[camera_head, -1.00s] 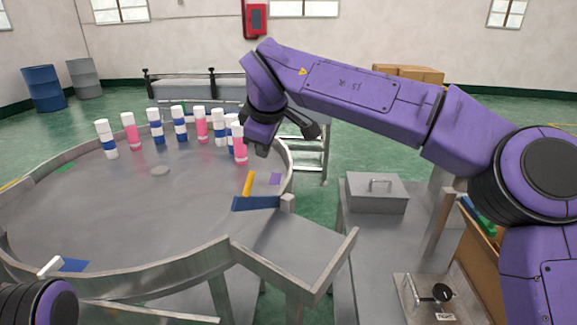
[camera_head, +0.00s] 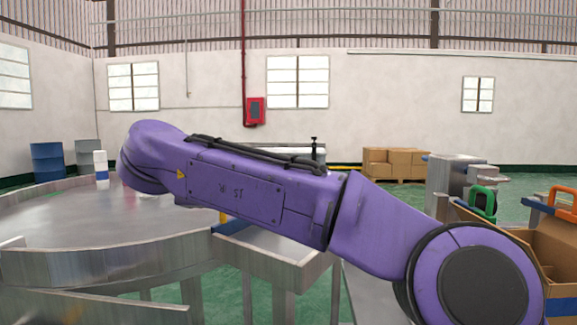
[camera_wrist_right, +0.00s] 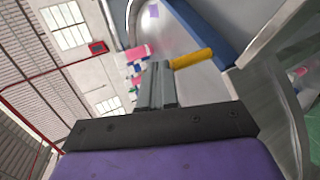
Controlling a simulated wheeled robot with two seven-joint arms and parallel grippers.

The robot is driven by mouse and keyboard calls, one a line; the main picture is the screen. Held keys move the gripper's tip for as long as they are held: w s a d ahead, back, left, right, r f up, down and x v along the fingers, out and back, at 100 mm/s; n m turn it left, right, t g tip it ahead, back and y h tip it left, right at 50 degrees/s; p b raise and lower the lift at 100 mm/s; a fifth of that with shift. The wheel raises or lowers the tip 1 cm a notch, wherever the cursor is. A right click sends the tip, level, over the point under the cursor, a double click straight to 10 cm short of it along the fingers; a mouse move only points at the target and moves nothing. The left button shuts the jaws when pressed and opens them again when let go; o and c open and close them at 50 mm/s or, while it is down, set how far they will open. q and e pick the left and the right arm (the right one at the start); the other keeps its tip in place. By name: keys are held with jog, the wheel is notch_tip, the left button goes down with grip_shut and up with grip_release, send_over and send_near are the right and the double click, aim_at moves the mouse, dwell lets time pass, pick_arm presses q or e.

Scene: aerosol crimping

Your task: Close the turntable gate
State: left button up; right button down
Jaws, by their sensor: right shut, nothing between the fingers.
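The turntable (camera_head: 80,215) is a round grey metal table at the left of the head view. The gate is a blue bar (camera_head: 232,226) with a yellow handle (camera_head: 223,217), mostly behind my right arm there. The right wrist view shows the blue bar (camera_wrist_right: 200,28) and yellow handle (camera_wrist_right: 193,58) clearly. The bar runs from the chute mouth over the turntable. My right gripper (camera_wrist_right: 157,68) is shut and empty, its tips just beside the handle's near end; contact cannot be told. My arm hides it in the head view. My left gripper is not in view.
A metal chute (camera_head: 290,255) leads off the turntable rim. A white and blue can (camera_head: 101,165) stands at the turntable's far side; pink and blue cans (camera_wrist_right: 138,52) show beyond my gripper. A cardboard box (camera_head: 545,255) with coloured handles nearby is at the right.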

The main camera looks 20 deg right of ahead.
jog(key=shift+s+a+f+b, duration=0.1)
jog(key=shift+a+f+b, duration=0.05)
jog(key=shift+f+b, duration=0.2)
jog(key=shift+r, duration=0.1)
